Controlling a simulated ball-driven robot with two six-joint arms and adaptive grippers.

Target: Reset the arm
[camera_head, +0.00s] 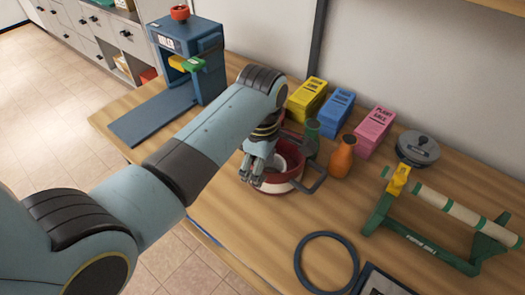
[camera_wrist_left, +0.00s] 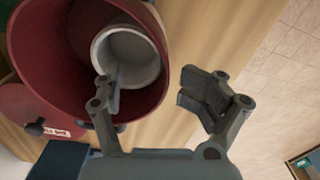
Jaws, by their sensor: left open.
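My left arm reaches in from the left over the wooden table in the head view. Its gripper (camera_head: 257,167) is at the left rim of a dark red round container (camera_head: 285,184) with a dark handle. The left wrist view shows the gripper (camera_wrist_left: 155,95) open, its fingers apart. One finger overlaps the container (camera_wrist_left: 40,60) in the picture, and the other is outside it over the table. A white cup-like thing (camera_wrist_left: 130,58) lies inside the container. My right gripper is in neither view.
A blue machine (camera_head: 185,55) stands at the back left. Yellow (camera_head: 307,98), blue (camera_head: 334,108) and pink (camera_head: 374,130) boxes stand behind the container. Green (camera_head: 312,135) and orange (camera_head: 342,157) bottles are close beside it. A green stand (camera_head: 420,242) and dark ring (camera_head: 327,262) are on the right.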

